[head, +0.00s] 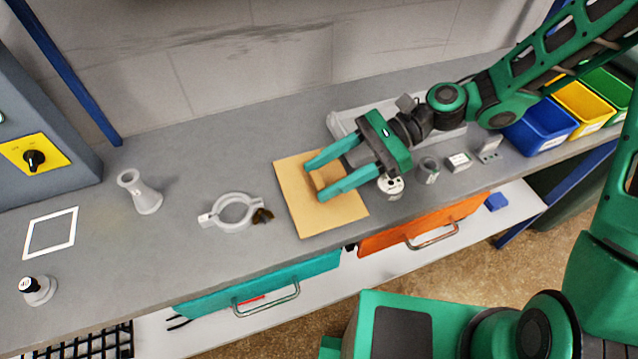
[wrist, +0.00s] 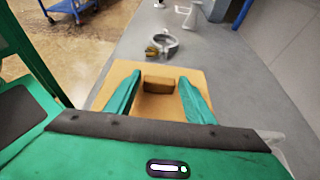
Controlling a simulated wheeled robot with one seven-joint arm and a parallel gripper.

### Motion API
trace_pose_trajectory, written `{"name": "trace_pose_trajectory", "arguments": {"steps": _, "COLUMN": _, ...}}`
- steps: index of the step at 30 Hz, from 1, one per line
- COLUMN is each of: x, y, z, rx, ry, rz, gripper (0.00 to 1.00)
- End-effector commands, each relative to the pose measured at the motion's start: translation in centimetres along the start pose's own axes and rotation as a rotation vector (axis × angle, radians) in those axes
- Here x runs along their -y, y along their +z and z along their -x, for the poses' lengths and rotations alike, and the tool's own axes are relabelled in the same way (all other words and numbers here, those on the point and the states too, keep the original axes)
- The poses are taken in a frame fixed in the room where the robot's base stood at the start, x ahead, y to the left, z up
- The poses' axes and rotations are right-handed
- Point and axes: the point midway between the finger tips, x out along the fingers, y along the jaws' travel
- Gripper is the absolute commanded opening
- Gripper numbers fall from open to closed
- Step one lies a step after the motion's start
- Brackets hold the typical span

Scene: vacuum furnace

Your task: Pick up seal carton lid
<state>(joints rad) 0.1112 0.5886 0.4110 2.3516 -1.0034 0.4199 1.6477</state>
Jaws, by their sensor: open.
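The seal carton lid appears to be the flat tan cardboard square (head: 318,217) on the grey bench. It also shows in the wrist view (wrist: 165,70), with a raised brown block (wrist: 158,86) on its top. My gripper (head: 315,181) is over the lid from the right, its two green fingers open. In the wrist view my gripper (wrist: 160,78) has one finger on each side of the brown block, with gaps between. The fingers partly hide the lid and block in the head view. Whether the fingertips touch the lid cannot be told.
A white ring clamp (head: 232,212) with a brass-coloured piece lies left of the lid. A white round part (head: 391,187) and a grey ring (head: 428,170) stand close on its right. A pale tray (head: 345,123) lies behind. The bench's front edge is near.

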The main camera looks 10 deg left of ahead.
Motion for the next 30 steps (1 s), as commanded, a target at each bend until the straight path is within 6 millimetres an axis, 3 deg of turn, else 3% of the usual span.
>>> {"name": "trace_pose_trajectory", "arguments": {"steps": 4, "x": 0.0, "y": 0.0, "z": 0.0, "rx": 0.0, "ry": 0.0, "rz": 0.0, "gripper": 0.46}}
{"name": "trace_pose_trajectory", "arguments": {"steps": 8, "x": 0.0, "y": 0.0, "z": 0.0, "rx": 0.0, "ry": 0.0, "rz": 0.0, "gripper": 0.17}}
{"name": "trace_pose_trajectory", "arguments": {"steps": 22, "x": 0.1, "y": 0.7, "z": 0.4, "rx": -0.001, "ry": -0.002, "rz": 0.002, "gripper": 0.16}}
{"name": "trace_pose_trajectory", "arguments": {"steps": 26, "x": 0.1, "y": 2.0, "z": 0.9, "rx": -0.002, "ry": -0.003, "rz": 0.003, "gripper": 0.16}}
{"name": "trace_pose_trajectory", "arguments": {"steps": 30, "x": -0.4, "y": 4.6, "z": 1.1, "rx": -0.003, "ry": 0.002, "rz": 0.005, "gripper": 0.16}}
